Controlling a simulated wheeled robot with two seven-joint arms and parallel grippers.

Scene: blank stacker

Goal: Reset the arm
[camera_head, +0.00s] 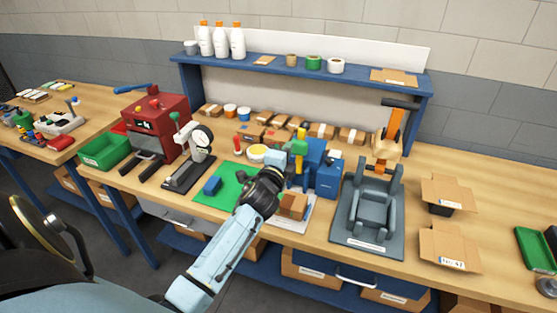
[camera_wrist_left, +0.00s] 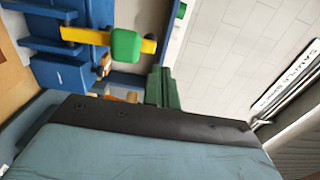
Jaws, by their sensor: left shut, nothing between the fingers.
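My left arm reaches in from the lower left of the head view, and its gripper (camera_head: 284,160) is over the middle of the workbench, close to the blue stacker (camera_head: 322,172). Its fingers are largely hidden by the wrist there. In the left wrist view the dark green fingers (camera_wrist_left: 162,88) are together, with nothing held. The stacker (camera_wrist_left: 62,72) shows there at the upper left, with a yellow bar (camera_wrist_left: 88,36) and a green knob (camera_wrist_left: 126,45); I cannot tell the exact gap to them. My right gripper is in neither view.
A red machine (camera_head: 157,123), a gauge stand (camera_head: 194,150) and a green mat (camera_head: 235,185) lie left of the gripper. A small carton (camera_head: 292,206) is below it. A grey fixture (camera_head: 374,205) and open cartons (camera_head: 447,246) stand right. A blue shelf (camera_head: 300,76) runs behind.

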